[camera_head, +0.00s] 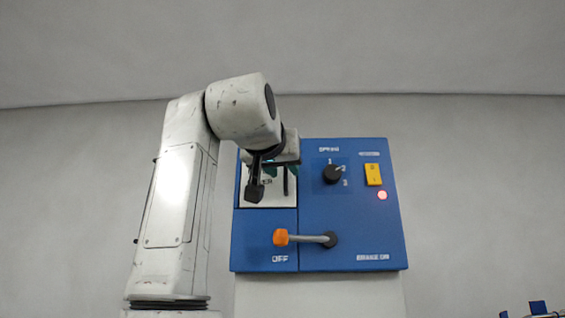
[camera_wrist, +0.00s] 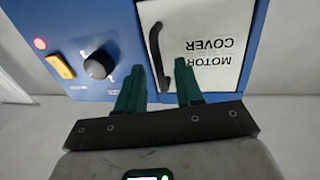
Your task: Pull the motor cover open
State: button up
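The motor cover (camera_wrist: 212,30) is a white panel with upside-down lettering in the wrist view, and it looks closed in the blue machine front. Its black handle (camera_wrist: 155,48) stands along the panel's left edge there. My gripper (camera_wrist: 159,67) is open, with two green fingers apart and the lower end of the handle appearing between them. I cannot tell whether the fingers touch it. In the head view the cover (camera_head: 271,201) is at the upper left of the machine, partly hidden by my gripper (camera_head: 283,171) and wrist.
The blue control box (camera_head: 350,225) carries a black dial (camera_head: 332,174), a yellow switch (camera_head: 373,174) and a lit red lamp (camera_head: 382,195). Below the cover, a lever with an orange knob (camera_head: 281,237) sticks out by the OFF label. Plain grey wall lies behind.

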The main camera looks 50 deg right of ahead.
grip_shut()
dwell(0.3)
dwell(1.2)
